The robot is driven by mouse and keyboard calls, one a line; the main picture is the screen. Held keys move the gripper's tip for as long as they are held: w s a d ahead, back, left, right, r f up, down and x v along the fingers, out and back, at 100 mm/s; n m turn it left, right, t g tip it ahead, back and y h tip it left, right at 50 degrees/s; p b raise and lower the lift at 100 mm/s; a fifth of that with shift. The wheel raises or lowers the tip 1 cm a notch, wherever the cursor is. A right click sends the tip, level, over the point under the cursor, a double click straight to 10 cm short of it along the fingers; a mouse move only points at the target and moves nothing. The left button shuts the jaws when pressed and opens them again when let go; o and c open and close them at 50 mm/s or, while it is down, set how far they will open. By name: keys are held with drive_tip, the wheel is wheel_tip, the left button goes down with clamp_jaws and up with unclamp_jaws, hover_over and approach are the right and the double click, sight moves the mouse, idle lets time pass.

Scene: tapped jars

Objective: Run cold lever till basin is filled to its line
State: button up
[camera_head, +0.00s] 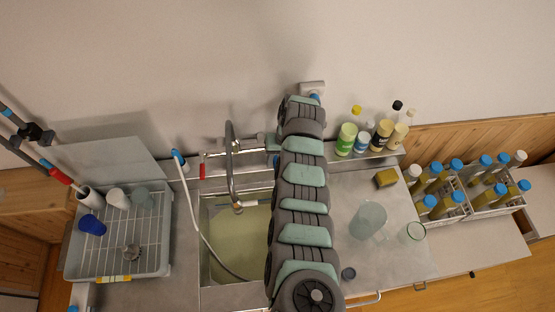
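The sink basin (205,262) is left of my arm, which covers its right side. A dull yellow-green surface fills its visible floor; I cannot make out a fill line or tell the water's depth. The tall metal tap (229,150) stands behind the basin, its spout end (238,206) over it. I cannot tell whether water runs from it. A red lever (202,168) is on the tap's left side. No cold lever can be made out; the tap's right side meets my arm. My arm reaches toward the back wall, and its gripper fingers are hidden.
A grey drying rack (160,265) with cups stands left of the basin. A white hose (190,205) with a blue-handled head crosses the basin's left side. Bottles (346,139) line the back shelf. A glass jar (368,219) and yellow sponge (386,178) stand on the right counter.

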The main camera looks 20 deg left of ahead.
clamp_jaws()
idle(0.4)
idle(1.0)
